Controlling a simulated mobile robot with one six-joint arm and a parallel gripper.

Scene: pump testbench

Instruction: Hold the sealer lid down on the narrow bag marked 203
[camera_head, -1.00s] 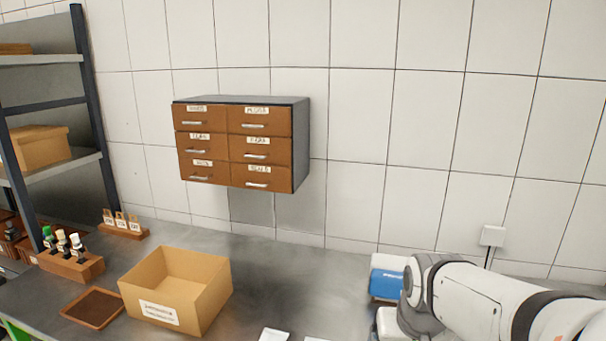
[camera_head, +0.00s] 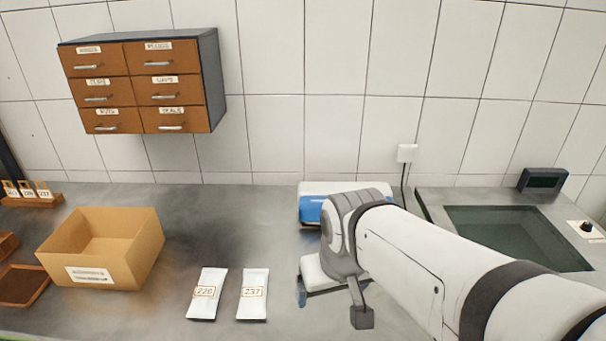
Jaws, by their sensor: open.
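A blue and white device (camera_head: 311,210), likely the sealer, stands at the back of the bench, partly hidden behind my arm. Its lid and whatever lies in it cannot be made out. Two narrow white bags lie flat on the bench to the left of my arm: one marked 220 (camera_head: 207,294) and one marked 237 (camera_head: 253,294). No bag marked 203 is visible. My gripper (camera_head: 331,303) hangs below the wrist in front of the device, with its fingers apart. It is open, and nothing shows between the fingers.
An open cardboard box (camera_head: 98,248) stands at the left, beside a brown tray (camera_head: 22,287). A tagged wooden rack (camera_head: 33,197) is at the far left. A drawer cabinet (camera_head: 150,85) hangs on the wall. A dark recessed basin (camera_head: 518,238) lies at the right.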

